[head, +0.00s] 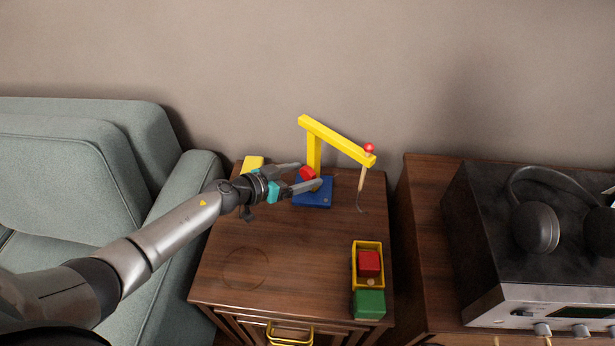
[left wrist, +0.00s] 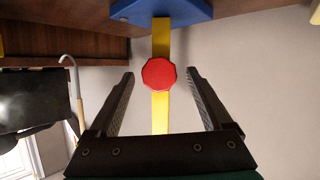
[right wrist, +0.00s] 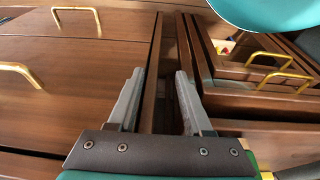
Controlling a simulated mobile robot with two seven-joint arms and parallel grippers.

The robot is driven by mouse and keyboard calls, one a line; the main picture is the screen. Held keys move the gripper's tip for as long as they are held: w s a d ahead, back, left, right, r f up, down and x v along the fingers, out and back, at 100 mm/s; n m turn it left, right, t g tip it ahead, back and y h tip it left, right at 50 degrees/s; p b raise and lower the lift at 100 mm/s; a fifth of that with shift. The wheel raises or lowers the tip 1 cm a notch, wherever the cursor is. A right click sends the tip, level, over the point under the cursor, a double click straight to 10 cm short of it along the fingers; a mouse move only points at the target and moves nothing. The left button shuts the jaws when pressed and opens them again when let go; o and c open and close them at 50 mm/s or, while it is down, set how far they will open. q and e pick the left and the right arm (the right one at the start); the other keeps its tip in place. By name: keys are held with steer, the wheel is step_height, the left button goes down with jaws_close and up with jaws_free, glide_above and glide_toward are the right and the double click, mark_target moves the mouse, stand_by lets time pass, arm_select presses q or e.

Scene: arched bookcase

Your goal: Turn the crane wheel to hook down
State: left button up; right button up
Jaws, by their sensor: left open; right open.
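The toy crane has a yellow post and arm (head: 335,140) on a blue base (head: 318,197), which stands at the back of the wooden cabinet top. Its red wheel (head: 308,173) is on the post's near side; in the left wrist view the red wheel (left wrist: 159,73) is a red polygon in front of the yellow post. The hook (head: 361,198) hangs from the arm's right end; it also shows in the left wrist view (left wrist: 73,85). My left gripper (head: 308,176) is open, its fingers on either side of the wheel. My right gripper (right wrist: 158,90) is open and empty, near drawer fronts.
A yellow toy cart (head: 368,250) with a red block (head: 369,263) and a green front (head: 368,304) stands at the cabinet's right. A yellow block (head: 253,163) is at the back left. Headphones (head: 536,226) lie on a device at right.

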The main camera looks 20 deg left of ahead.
arm_select(q)
steer(key=shift+b+x, duration=0.45)
steer(key=shift+x, duration=0.65)
arm_select(e)
steer(key=shift+w+r, duration=0.2)
steer(key=shift+r, duration=0.45)
steer(key=shift+w+r, duration=0.2)
steer(key=shift+r, duration=0.4)
arm_select(q)
steer(key=c, duration=1.3)
jaws_close()
arm_select(e)
steer(key=shift+a+r, duration=0.1)
